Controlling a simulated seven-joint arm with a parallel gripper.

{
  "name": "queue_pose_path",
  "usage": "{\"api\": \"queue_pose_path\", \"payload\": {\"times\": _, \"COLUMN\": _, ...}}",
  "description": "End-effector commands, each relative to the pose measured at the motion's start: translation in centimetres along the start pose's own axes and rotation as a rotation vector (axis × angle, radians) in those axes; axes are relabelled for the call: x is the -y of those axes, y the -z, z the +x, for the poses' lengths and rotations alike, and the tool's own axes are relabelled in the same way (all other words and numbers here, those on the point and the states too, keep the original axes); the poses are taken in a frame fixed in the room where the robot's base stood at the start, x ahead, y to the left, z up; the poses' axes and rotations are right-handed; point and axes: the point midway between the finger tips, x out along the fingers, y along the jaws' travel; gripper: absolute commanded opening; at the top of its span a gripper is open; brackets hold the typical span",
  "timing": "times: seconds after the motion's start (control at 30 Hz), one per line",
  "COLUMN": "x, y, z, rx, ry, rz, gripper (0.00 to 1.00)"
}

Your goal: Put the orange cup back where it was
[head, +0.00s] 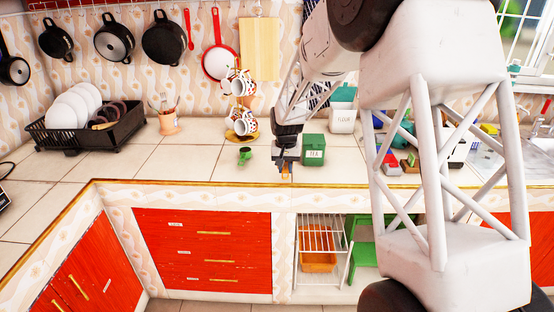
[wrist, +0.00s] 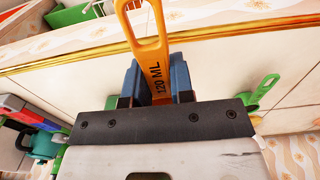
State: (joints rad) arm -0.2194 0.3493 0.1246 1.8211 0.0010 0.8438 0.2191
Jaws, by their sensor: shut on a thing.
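The orange cup is a measuring cup; its flat handle (wrist: 152,45), marked 120 ML with a slot at its end, shows in the wrist view. My gripper (wrist: 153,88) is shut on this handle between its two blue-grey fingers. The bowl of the cup is hidden there. In the head view my gripper (head: 285,163) points down over the counter near its front edge, with a small bit of orange (head: 285,174) at the fingertips. I cannot tell whether the cup touches the counter.
A green measuring cup (head: 245,155) stands left of my gripper; it also shows in the wrist view (wrist: 262,92). The green TEA canister (head: 314,151) is close on the right. A mug stand (head: 240,108) and a FLOUR canister (head: 343,115) are behind.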

Motion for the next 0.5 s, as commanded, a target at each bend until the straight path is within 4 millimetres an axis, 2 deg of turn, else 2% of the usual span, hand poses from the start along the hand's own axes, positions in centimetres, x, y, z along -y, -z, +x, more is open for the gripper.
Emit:
{"api": "queue_pose_path", "payload": {"times": 0.17, "x": 0.03, "y": -0.79, "z": 0.25, "rx": 0.0, "ry": 0.0, "rz": 0.0, "gripper": 0.0}}
{"api": "queue_pose_path", "payload": {"times": 0.5, "x": 0.04, "y": -0.7, "z": 0.25, "rx": 0.0, "ry": 0.0, "rz": 0.0, "gripper": 0.0}}
